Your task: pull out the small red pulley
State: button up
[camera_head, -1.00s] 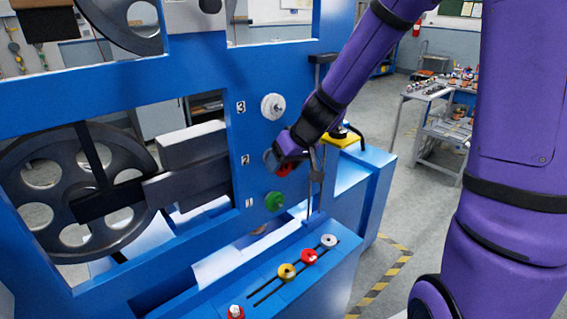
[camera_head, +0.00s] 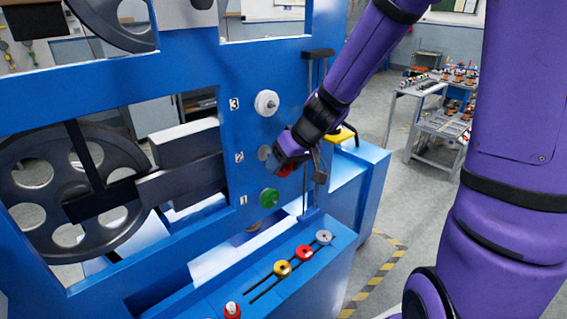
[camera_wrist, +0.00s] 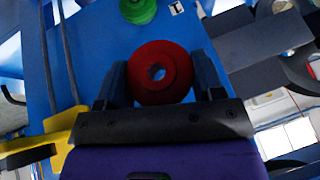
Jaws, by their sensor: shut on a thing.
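The small red pulley (camera_wrist: 160,74) sits between the two fingers of my gripper (camera_wrist: 160,82) in the wrist view. The fingers are shut on its sides, and its centre hole faces the camera. In the head view my gripper (camera_head: 285,166) is in front of the blue panel at number 2, and only a bit of the red pulley (camera_head: 286,171) shows below it. A grey disc (camera_head: 264,153) shows on the panel just left of my gripper. Whether the pulley is clear of its mount is hidden.
A white pulley (camera_head: 266,103) is above at number 3, and a green pulley (camera_head: 269,198) is below at number 1. A vertical rod with a dark block (camera_head: 318,165) is close on the right.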

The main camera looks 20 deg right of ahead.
jog(key=shift+s+d, duration=0.3)
jog(key=shift+s, duration=0.65)
jog(key=shift+s+d, duration=0.3)
jog(key=shift+s, duration=0.6)
